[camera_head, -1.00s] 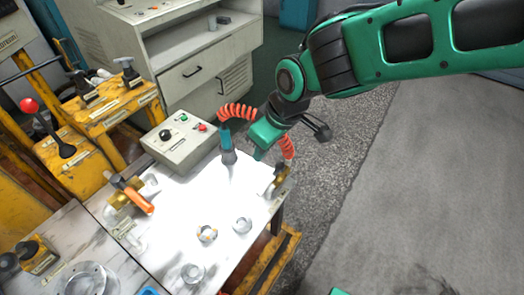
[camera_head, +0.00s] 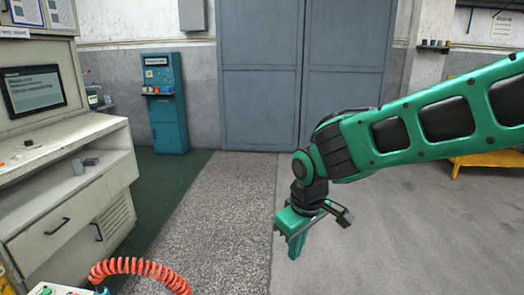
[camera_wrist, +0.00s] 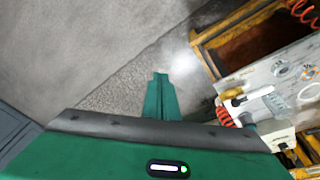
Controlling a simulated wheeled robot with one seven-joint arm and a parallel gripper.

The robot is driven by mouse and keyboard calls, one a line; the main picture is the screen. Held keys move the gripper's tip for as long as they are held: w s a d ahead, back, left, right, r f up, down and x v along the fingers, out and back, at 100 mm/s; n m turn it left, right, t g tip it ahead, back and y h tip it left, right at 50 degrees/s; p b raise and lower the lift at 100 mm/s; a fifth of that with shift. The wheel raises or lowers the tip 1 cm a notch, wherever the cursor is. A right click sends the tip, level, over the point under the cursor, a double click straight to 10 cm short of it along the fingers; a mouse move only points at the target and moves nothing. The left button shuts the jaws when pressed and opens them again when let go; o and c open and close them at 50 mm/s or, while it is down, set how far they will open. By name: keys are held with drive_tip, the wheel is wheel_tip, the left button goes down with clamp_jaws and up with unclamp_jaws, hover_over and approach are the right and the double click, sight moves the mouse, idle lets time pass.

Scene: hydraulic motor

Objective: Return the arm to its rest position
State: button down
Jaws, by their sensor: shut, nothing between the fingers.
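My green arm reaches in from the right in the head view, with its elbow bent and the hand hanging down. My gripper (camera_head: 294,246) is shut and empty, its fingers pointing down over open floor. In the wrist view the closed fingers (camera_wrist: 160,85) stand in the middle against the grey floor. The white-topped work table (camera_wrist: 262,80) is to the right in the wrist view, apart from the gripper.
A cream console with drawers (camera_head: 75,205) stands at left. An orange coiled hose (camera_head: 140,267) shows at the lower left. A teal cabinet (camera_head: 165,105) and grey doors (camera_head: 300,80) are at the back. The floor around the gripper is clear.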

drive_tip(key=s+d+r+m+h, duration=0.1)
drive_tip(key=s+d+m, duration=0.25)
drive_tip(key=d, duration=0.75)
drive_tip(key=s+d+r+m+h, duration=0.1)
drive_tip(key=s+d+m, duration=0.25)
drive_tip(key=d, duration=0.75)
drive_tip(key=s+d+m+g+y, duration=0.1)
drive_tip(key=s+d+m+g, duration=0.1)
drive_tip(key=s+d+m, duration=0.5)
drive_tip(key=s+d, duration=0.4)
drive_tip(key=s, duration=0.4)
drive_tip(key=shift+s+f, duration=0.2)
drive_tip(key=shift+f, duration=0.15)
